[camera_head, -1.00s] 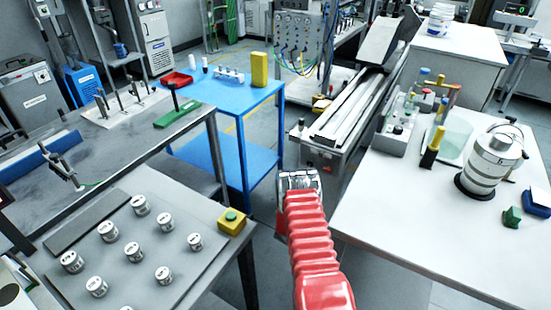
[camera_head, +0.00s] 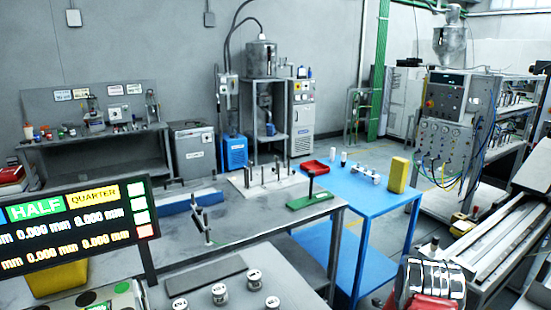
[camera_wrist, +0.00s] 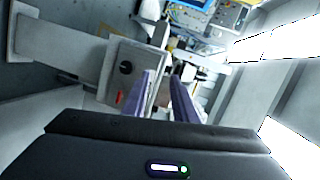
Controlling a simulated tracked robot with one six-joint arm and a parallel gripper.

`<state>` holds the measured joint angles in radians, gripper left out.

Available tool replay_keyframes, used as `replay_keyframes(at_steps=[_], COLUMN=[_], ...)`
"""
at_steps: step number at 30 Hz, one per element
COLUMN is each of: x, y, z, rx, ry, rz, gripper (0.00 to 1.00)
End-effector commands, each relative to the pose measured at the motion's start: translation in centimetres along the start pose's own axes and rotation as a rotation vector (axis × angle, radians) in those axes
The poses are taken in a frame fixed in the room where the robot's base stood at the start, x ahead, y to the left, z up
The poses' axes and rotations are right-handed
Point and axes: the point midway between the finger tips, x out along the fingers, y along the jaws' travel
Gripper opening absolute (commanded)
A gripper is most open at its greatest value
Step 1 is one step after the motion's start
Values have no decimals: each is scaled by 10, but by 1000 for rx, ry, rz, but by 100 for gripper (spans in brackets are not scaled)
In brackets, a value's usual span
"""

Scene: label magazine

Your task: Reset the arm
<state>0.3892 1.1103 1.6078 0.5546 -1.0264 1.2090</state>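Beyond the fingers is a grey box with a black knob (camera_wrist: 126,67) and a red lever (camera_wrist: 119,98). It appears apart from the fingers, though the distance is hard to tell.
A blue cart (camera_head: 365,193) with a yellow block (camera_head: 397,175) stands left of my arm. A conveyor-like machine (camera_head: 500,240) is at the right. Several white labelled cans (camera_head: 254,278) sit on the near bench. A display screen (camera_head: 80,225) is at lower left.

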Motion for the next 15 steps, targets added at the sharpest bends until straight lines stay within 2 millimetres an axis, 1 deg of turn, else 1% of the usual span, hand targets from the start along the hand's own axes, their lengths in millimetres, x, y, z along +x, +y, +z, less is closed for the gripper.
replay_keyframes(at_steps=[1,3,8,15], x=[-3,-8,-21,-47], y=[-13,-27,-57,-100], z=[6,15,35,60], rx=[-12,-35,-89,-177], ry=[-20,-48,-113,-213], rz=[6,18,45,78], gripper=[26,26,26,26])
